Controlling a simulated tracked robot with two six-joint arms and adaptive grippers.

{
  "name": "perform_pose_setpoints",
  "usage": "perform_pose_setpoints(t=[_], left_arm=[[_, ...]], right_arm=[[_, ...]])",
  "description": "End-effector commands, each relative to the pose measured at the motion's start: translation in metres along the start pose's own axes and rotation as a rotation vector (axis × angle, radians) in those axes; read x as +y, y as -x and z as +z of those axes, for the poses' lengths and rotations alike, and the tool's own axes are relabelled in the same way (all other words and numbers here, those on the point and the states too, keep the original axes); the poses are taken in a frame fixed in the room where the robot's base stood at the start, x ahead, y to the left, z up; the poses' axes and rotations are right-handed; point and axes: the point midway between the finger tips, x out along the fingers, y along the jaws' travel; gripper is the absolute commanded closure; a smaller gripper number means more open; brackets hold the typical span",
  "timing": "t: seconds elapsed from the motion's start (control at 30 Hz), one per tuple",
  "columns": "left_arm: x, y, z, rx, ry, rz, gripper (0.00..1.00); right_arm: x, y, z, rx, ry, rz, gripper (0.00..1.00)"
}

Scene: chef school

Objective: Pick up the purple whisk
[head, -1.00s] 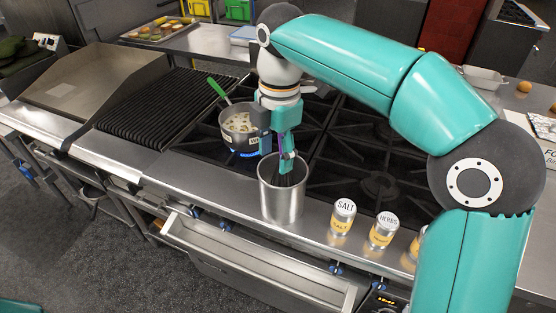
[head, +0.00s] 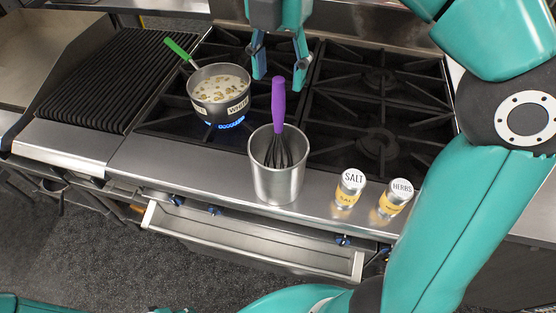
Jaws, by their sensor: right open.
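The purple whisk (head: 278,103) stands handle up in a metal canister (head: 277,184) on the front ledge of the stove. Its dark wires are inside the canister, partly hidden by the near wall. My right gripper (head: 280,80) is open and empty, fingers pointing down, one on each side of the top of the handle in the picture. I cannot tell its exact depth or height relative to the handle, but it is not closed on it. My left gripper is not in view.
A pot (head: 219,92) with a green handle sits over a lit blue flame, left of the canister. A salt shaker (head: 349,190) and a herbs shaker (head: 395,197) stand to the right. An open drawer (head: 250,247) juts out below. The black grates (head: 380,100) at right are empty.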

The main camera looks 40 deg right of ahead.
Motion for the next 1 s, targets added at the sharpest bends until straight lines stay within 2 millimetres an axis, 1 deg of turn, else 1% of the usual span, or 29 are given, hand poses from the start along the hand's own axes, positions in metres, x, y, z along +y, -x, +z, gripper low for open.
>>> perform_pose_setpoints(t=[0.03,0.1,0.2,0.37,0.43,0.7,0.8,1.0], left_arm=[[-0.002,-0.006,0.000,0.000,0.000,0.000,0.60],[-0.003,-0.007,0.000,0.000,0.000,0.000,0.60],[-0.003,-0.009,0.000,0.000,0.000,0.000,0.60],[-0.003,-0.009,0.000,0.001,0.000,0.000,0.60],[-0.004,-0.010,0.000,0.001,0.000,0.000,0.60],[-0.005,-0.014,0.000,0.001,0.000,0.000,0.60],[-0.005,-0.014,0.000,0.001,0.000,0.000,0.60],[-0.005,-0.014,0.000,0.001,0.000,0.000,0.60]], right_arm=[[-0.001,-0.013,0.000,0.001,-0.001,-0.002,0.46],[-0.001,-0.022,0.000,0.001,-0.001,-0.002,0.46],[0.000,-0.032,0.000,0.001,0.000,-0.001,0.46],[0.001,-0.038,0.000,0.001,0.001,0.000,0.46],[0.001,-0.044,0.001,0.001,0.001,0.000,0.46],[0.004,-0.081,0.004,0.002,0.002,-0.001,0.46],[0.004,-0.087,0.004,0.001,0.002,0.001,0.46],[0.005,-0.088,0.004,0.001,0.003,0.002,0.46]])
